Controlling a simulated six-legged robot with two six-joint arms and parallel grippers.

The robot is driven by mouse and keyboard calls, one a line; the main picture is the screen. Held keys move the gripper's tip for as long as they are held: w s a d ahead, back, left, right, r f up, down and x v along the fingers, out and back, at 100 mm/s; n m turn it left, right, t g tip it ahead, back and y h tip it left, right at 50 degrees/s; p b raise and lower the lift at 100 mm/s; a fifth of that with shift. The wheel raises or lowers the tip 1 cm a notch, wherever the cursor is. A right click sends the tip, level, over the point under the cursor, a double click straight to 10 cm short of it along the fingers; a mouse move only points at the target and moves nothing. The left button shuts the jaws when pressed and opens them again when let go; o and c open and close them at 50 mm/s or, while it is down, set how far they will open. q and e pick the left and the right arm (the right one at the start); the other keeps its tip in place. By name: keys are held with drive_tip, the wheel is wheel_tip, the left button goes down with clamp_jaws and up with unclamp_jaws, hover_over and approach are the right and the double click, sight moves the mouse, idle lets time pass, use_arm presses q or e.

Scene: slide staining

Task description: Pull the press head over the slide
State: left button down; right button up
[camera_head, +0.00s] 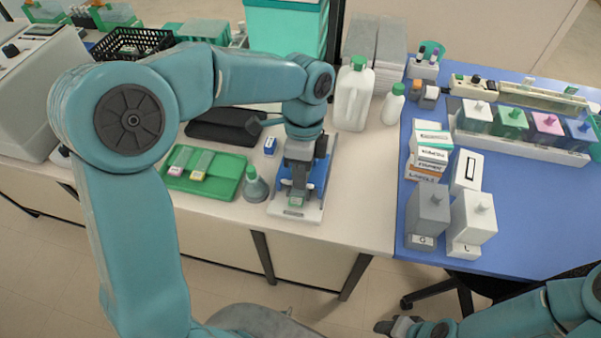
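The slide press (313,207) stands near the front edge of the white bench, with a pale base and blue parts. A small greenish piece (295,201), perhaps the slide, shows at its front. My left gripper (297,186) points down right over the press and overlaps the press head, so I cannot tell head from fingers clearly or whether they touch. The finger gap is too small to read. My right gripper (388,327) is low in the picture, in front of and well away from the bench; its fingers are unclear.
A green tray (226,188) with two slides and a grey-green conical bottle (255,187) stand just left of the press. A white jug (353,95) is behind it. Bottles and boxes crowd the blue mat (490,252). The bench right of the press is clear.

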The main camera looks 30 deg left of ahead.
use_arm(q)
drive_tip(key=c, duration=1.3)
unclamp_jaws()
drive_tip(key=shift+s+d, duration=0.1)
drive_tip(key=shift+s, duration=0.15)
drive_tip(key=shift+o, duration=0.5)
drive_tip(key=shift+s+r, duration=0.1)
drive_tip(key=shift+w, duration=0.25)
drive_tip(key=shift+w+r, duration=0.15)
drive_tip(key=shift+r, duration=0.1)
drive_tip(key=p+v, duration=0.1)
drive_tip(key=v, duration=1.4)
drive_tip(key=shift+r+p, duration=0.3)
drive_tip(key=shift+r, duration=0.05)
